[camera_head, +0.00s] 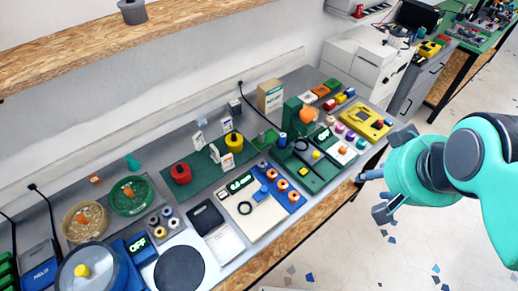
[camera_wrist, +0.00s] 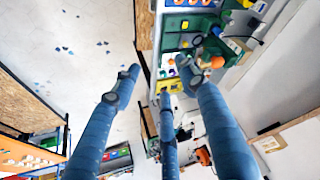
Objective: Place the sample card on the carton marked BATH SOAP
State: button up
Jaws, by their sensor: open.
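A tan carton (camera_head: 270,97) stands at the back of the bench, against the wall; its printing is too small to read, so I cannot tell whether it says BATH SOAP. Several small white cards or tags stand on and beside the dark green mat, such as one white card (camera_head: 198,140) left of the yellow pot and another white card (camera_head: 228,162) in front of it. I cannot tell which is the sample card. My gripper (camera_head: 375,193) is open and empty, out beyond the bench's front edge over the floor. Its spread blue fingers fill the wrist view (camera_wrist: 158,82).
The long bench is crowded with coloured devices, a red pot (camera_head: 181,173), a yellow pot (camera_head: 234,142) and bowls (camera_head: 131,195). A wooden shelf (camera_head: 110,32) overhangs its back left. A white printer (camera_head: 372,65) stands beyond. The floor (camera_head: 400,245) is open.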

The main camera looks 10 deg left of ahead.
jog(key=w+a+f+m+g+y+p, duration=0.1)
jog(key=w+a+m+y, duration=0.25)
jog(key=a, duration=0.65)
jog(key=w+a+f+m+y+p, duration=0.1)
jog(key=w+a+m+y, duration=0.3)
jog(key=a, duration=0.6)
jog(key=w+a+f+m+g+y+p, duration=0.1)
jog(key=w+a+y, duration=0.1)
jog(key=w+a, duration=0.6)
jog(key=w+a+f+m+t+y+p, duration=0.1)
jog(key=w+a+f+m, duration=0.2)
jog(key=a, duration=0.2)
jog(key=w+a+f+m+t+y, duration=0.1)
jog(key=w+a+f+m, duration=0.1)
jog(key=a+m, duration=0.25)
jog(key=w+a+f+m+h+p, duration=0.1)
jog(key=w+a+f+m, duration=0.25)
jog(key=f, duration=0.35)
jog(key=m+t+h+p, duration=0.1)
jog(key=m+t+h, duration=0.15)
jog(key=m, duration=0.55)
send_near(216, 152)
jog(key=shift+r+n+g+h, duration=0.25)
jog(key=shift+r+g+h, duration=0.1)
jog(key=shift+r, duration=0.2)
jog(key=shift+w+a+f, duration=0.1)
jog(key=shift+x, duration=4.15)
